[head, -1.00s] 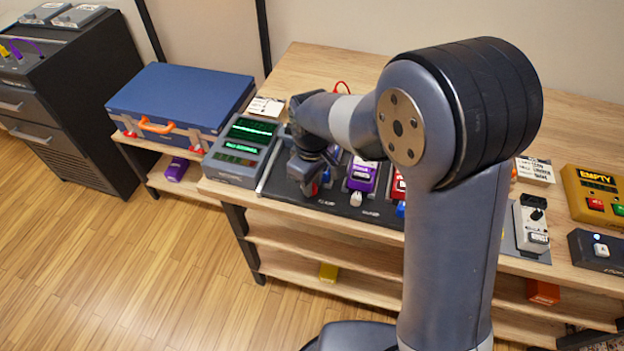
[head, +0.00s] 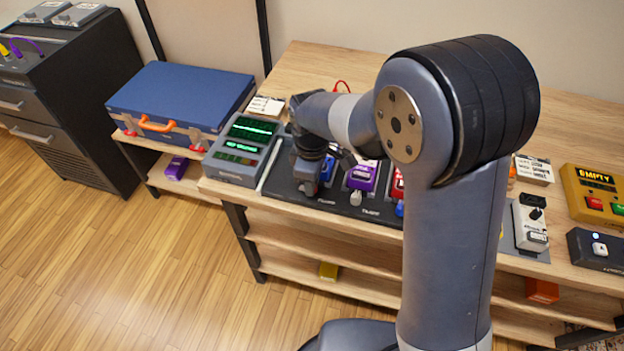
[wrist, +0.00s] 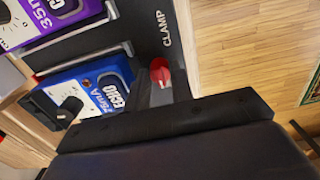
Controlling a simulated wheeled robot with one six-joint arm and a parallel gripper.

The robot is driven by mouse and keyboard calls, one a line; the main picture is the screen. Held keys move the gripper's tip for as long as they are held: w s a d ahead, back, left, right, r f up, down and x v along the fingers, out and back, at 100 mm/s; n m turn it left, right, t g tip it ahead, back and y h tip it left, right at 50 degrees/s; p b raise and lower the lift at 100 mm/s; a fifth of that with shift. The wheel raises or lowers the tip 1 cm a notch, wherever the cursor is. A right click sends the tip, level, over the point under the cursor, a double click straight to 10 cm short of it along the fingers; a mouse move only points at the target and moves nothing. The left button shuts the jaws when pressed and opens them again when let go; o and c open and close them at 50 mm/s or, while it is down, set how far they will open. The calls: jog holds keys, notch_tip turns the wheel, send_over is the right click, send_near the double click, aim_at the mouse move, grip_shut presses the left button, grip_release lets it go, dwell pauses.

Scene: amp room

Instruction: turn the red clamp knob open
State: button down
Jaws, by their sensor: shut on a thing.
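The red clamp knob (wrist: 159,71) shows in the wrist view, beside the white word CLAMP on the dark pedalboard (wrist: 150,30). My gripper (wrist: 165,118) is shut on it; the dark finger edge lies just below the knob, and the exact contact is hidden. In the head view my gripper (head: 307,186) is low at the left front of the pedalboard (head: 345,206), and the knob is hidden there. A blue echo pedal (wrist: 92,90) sits beside the knob in the wrist view. It also shows just right of my gripper in the head view (head: 328,168).
A purple pedal (head: 362,177) stands right of the blue one. A grey device with green displays (head: 240,150) is close on the left. A blue case (head: 180,98) lies farther left. The floor (head: 130,270) in front is clear.

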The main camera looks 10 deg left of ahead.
jog(key=c, duration=1.2)
grip_release()
jog(key=shift+c, duration=0.2)
